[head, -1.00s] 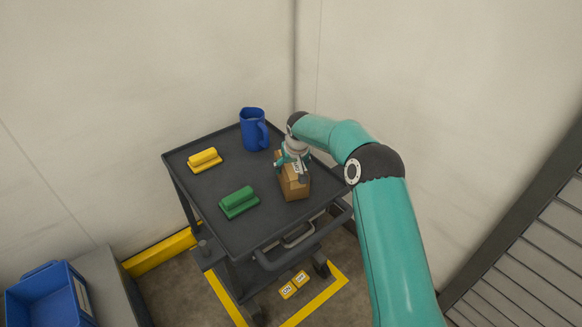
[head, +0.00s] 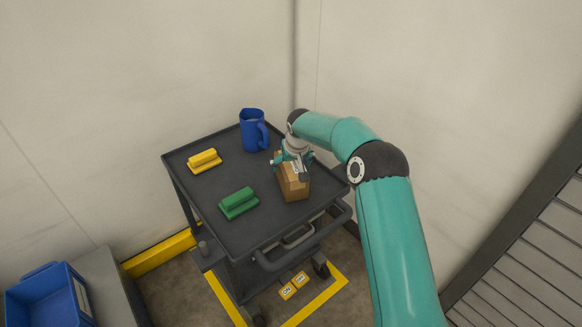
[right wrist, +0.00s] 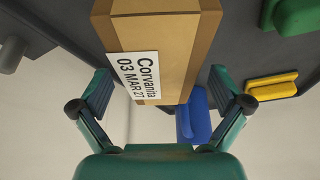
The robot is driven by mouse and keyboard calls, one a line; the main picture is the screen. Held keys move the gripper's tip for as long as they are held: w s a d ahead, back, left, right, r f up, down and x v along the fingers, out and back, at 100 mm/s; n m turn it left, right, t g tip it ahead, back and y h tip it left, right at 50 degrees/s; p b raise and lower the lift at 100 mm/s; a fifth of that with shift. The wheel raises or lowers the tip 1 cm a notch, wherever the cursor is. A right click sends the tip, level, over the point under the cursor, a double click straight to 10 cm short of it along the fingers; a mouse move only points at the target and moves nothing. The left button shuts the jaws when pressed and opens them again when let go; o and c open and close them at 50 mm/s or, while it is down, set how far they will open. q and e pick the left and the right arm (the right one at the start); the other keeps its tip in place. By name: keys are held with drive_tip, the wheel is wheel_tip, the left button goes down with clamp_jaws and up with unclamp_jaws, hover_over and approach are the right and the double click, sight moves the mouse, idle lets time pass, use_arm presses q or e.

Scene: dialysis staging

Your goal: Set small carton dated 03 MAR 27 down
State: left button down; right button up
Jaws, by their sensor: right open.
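The small carton (head: 293,184) is brown and stands on the dark cart top (head: 240,232) near its right edge. In the right wrist view the carton (right wrist: 185,40) bears a white label (right wrist: 138,75) reading "Corvanita 03 MAR 27". My right gripper (head: 292,164) is at the carton's upper end. In the right wrist view its fingers (right wrist: 165,95) are spread wide on either side of the carton, with gaps between them and it. The carton's underside is hidden. My left gripper is not in view.
A blue jug (head: 252,130) stands at the cart's back corner. A yellow block (head: 204,160) and a green block (head: 239,202) lie to the left of the carton. Bare cart top lies between them. A blue bin (head: 48,296) is at lower left. Walls close in behind the cart.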

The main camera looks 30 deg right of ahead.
drive_tip(key=v, duration=1)
drive_tip(key=shift+s+r, duration=0.15)
drive_tip(key=shift+r, duration=0.1)
